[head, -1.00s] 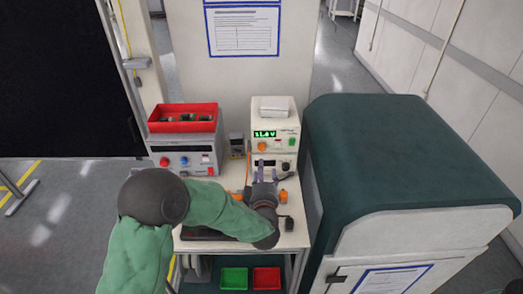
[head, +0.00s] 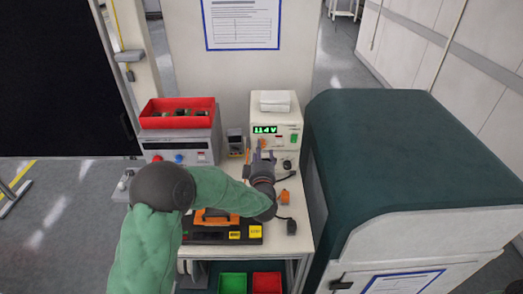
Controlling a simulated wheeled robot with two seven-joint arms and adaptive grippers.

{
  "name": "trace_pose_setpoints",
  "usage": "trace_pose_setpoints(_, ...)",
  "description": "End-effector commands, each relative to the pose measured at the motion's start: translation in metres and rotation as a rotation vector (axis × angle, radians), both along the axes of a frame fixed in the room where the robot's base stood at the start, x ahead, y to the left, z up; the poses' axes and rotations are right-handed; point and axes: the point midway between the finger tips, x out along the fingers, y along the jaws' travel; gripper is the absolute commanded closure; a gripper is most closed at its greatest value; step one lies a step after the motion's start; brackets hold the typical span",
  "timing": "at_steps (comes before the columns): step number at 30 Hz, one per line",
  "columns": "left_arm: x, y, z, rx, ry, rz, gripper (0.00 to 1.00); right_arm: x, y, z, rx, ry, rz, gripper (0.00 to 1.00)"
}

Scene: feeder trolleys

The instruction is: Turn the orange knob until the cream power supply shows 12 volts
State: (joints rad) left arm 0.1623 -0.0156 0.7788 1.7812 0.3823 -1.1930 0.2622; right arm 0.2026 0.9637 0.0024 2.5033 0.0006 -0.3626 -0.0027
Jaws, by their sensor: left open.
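The cream power supply (head: 286,125) stands at the back right of the bench. Its green lit display (head: 265,129) seems to read 11.4 V, though the digits are small. The orange knob (head: 262,143) is on its front below the display, partly hidden by my gripper. My left gripper (head: 258,149) is open, with its fingers pointing at the knob and lying on either side of it or just in front. I cannot tell whether they touch it. My right gripper is not in view.
A grey power supply (head: 180,146) carries a red bin (head: 178,112) on the left. A small meter (head: 235,142) stands between the supplies. A black case with an orange handle (head: 215,216) lies in front. A green-topped cabinet (head: 400,150) stands close on the right.

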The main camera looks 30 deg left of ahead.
Motion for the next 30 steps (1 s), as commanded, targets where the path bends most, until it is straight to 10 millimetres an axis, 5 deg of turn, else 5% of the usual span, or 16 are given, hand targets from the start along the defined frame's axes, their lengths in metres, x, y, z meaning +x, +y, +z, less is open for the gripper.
trace_pose_setpoints(6,0.020,0.012,-0.001,-0.001,0.001,0.000,0.46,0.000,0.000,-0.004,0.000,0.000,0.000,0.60)
trace_pose_setpoints(17,0.025,0.015,0.000,0.001,0.001,0.000,0.46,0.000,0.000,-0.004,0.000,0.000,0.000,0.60)
trace_pose_setpoints(24,0.024,0.015,0.000,0.000,0.000,0.000,1.00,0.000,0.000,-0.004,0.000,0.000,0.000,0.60)
trace_pose_setpoints(30,0.024,0.015,0.000,0.019,0.011,0.001,1.00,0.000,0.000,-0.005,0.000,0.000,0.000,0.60)
